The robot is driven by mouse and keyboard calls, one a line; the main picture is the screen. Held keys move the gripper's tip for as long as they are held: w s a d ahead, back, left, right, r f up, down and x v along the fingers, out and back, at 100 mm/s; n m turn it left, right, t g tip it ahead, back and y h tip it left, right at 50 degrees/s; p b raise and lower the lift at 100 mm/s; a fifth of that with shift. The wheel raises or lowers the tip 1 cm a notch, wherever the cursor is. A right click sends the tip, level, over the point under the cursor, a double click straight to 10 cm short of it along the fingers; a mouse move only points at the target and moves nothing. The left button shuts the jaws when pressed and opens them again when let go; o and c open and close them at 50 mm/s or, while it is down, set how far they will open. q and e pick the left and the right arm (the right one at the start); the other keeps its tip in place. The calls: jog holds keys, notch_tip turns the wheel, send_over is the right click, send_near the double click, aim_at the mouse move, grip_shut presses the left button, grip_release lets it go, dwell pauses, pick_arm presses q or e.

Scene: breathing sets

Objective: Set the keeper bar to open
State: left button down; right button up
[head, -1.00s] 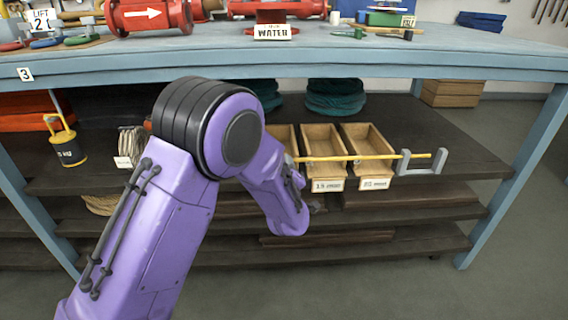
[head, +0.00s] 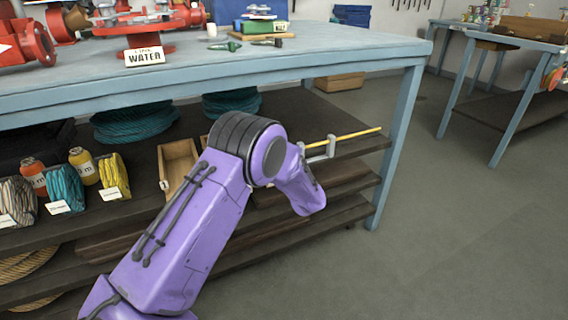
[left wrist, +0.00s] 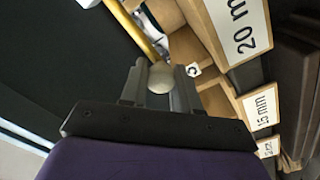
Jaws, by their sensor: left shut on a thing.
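The keeper bar (head: 358,134) is a thin yellow rod along the front of the shelf bins. Its right end runs through the grey bracket (head: 331,147) and sticks out well past it. My purple left arm hides the rest of the bar in the head view. In the left wrist view part of the bar (left wrist: 140,32) shows beyond my fingers. My left gripper (left wrist: 160,75) is shut on a pale round knob (left wrist: 160,78), which looks to be the bar's. How the knob joins the bar is hidden. My right gripper is in neither view.
Wooden bins (head: 178,163) stand on the dark shelf under the blue workbench (head: 330,52); the wrist view shows their labels (left wrist: 240,25). A bench leg (head: 393,150) stands right of the bracket. The floor (head: 450,220) at right is clear.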

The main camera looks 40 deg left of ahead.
pick_arm(q)
jog(key=shift+w+r, duration=0.15)
jog(key=shift+w, duration=0.2)
jog(key=c, duration=0.9)
grip_release()
jog(key=shift+o, duration=0.4)
jog(key=shift+a+f, duration=0.15)
jog(key=shift+f, duration=0.1)
jog(key=shift+d+r, duration=0.1)
jog(key=shift+d, duration=0.25)
jog(key=p+v, duration=0.2)
jog(key=v, duration=0.8)
